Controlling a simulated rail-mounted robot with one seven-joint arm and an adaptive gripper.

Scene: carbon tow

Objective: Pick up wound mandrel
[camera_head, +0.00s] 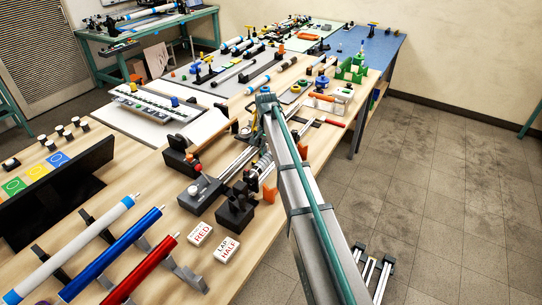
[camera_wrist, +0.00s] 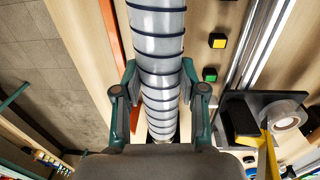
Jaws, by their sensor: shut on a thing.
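The wound mandrel (camera_wrist: 158,45) is a pale grey tube with dark bands spiralling around it. In the wrist view it runs from the top edge down between the fingers of my gripper (camera_wrist: 160,92). The fingers are on both sides of the tube, shut on it. In the head view a short banded piece of the mandrel (camera_head: 262,164) shows just left of my arm, over the winding rig. My arm hides much of that area, and I cannot tell there whether the mandrel is clear of its supports.
Metal rails (camera_wrist: 252,45) run beside the mandrel, with a yellow button (camera_wrist: 217,41) and a green button (camera_wrist: 209,74) between. A black block with a grey roll (camera_wrist: 285,117) stands at right. White, blue (camera_head: 125,250) and red tubes lie on a rack.

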